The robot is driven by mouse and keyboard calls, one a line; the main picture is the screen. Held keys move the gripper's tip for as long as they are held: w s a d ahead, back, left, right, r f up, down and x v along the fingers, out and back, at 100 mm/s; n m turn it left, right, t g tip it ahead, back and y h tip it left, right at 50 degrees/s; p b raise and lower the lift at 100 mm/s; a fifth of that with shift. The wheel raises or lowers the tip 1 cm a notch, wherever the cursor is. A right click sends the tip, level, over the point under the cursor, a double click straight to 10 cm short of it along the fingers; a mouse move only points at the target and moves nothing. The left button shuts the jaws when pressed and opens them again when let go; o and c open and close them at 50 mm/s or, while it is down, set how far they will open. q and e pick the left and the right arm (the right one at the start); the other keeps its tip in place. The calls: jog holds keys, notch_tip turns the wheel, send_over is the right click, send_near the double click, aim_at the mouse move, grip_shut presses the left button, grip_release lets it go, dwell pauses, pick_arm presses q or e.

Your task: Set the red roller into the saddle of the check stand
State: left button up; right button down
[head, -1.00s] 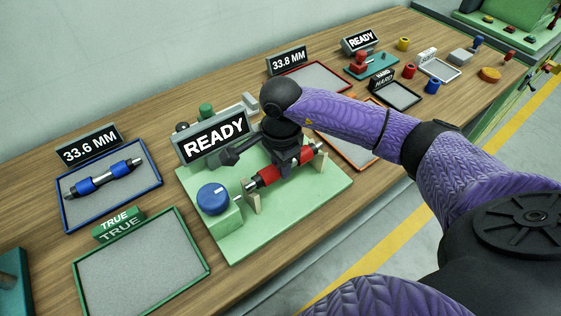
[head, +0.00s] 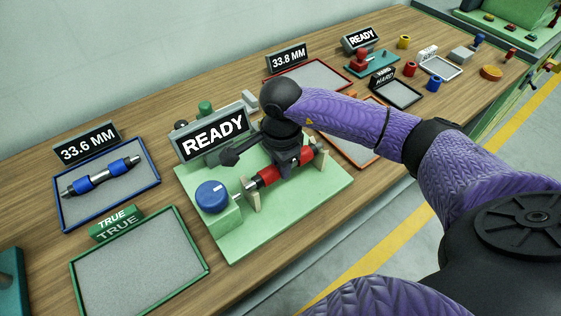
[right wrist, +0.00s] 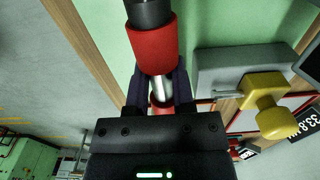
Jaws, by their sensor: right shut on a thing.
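The red roller (head: 268,176), with red sleeves, black bands and silver shaft ends, lies lengthwise over the check stand (head: 315,197), a light green base with a READY sign and a blue knob. The cream posts of the saddle (head: 253,195) stand under the roller's two ends. I cannot tell whether the shaft rests in them or hangs just above. My right gripper (head: 291,170) is shut on the roller's middle from above. In the right wrist view the roller (right wrist: 152,48) runs between the fingers, its silver middle showing there. My left gripper is not in view.
A blue-rimmed tray (head: 150,191) with a blue roller and a green-rimmed tray (head: 206,268), empty, lie to the left. A red-rimmed tray (head: 348,82) stands behind. In the right wrist view a grey block with a yellow knob (right wrist: 265,103) is close to my gripper.

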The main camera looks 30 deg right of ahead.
jog(key=shift+f, duration=0.3)
jog(key=shift+c, duration=2.2)
grip_release()
jog(key=shift+o, duration=0.2)
jog(key=o, duration=0.4)
jog(key=shift+r, duration=0.35)
notch_tip(320, 180, up, 9)
jog(key=shift+r+p, duration=0.15)
jog(key=shift+p, duration=0.6)
